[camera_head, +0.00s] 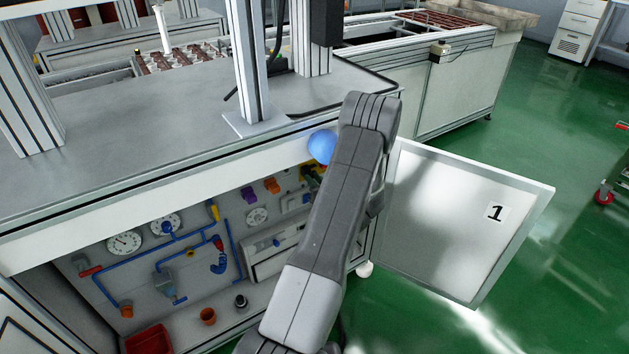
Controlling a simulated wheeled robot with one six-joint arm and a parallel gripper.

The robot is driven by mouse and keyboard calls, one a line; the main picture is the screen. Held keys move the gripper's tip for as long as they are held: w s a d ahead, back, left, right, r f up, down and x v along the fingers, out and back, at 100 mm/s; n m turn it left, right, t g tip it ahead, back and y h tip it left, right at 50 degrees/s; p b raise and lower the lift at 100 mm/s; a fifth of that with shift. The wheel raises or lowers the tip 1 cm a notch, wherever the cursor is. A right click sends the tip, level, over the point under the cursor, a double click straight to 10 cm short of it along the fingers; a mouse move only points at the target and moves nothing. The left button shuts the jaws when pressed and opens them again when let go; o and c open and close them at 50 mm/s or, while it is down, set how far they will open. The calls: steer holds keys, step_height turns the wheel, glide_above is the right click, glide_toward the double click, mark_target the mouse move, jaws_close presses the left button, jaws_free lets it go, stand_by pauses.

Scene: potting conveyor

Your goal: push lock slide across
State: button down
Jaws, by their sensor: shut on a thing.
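I cannot pick out the lock slide; it may be behind my arm. My grey arm crosses the middle of the view, in front of the right part of the open cabinet. My gripper does not show; the arm hides that area. The cabinet door (465,222), a pale panel marked 1, stands swung open to the right. Inside the cabinet is a pale panel with gauges (124,243), blue pipes (197,246) and coloured fittings. A white box-like unit (268,262) sits on the panel, its right end covered by my arm.
The grey worktop (150,110) with metal uprights (250,60) is above the cabinet. A red bin (149,340) and an orange pot (208,316) stand on the cabinet floor. Another bench (455,95) stands behind.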

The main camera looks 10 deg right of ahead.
steer(key=d, duration=0.1)
steer(key=w+d+b, duration=0.1)
steer(key=d, duration=0.1)
steer(key=shift+w+d, duration=0.1)
steer(key=c, duration=1.3)
jaws_free()
steer(key=shift+d, duration=0.1)
steer(key=p+v, duration=0.1)
steer(key=v, duration=1.3)
steer(key=shift+p, duration=0.4)
steer(key=shift+w, duration=0.1)
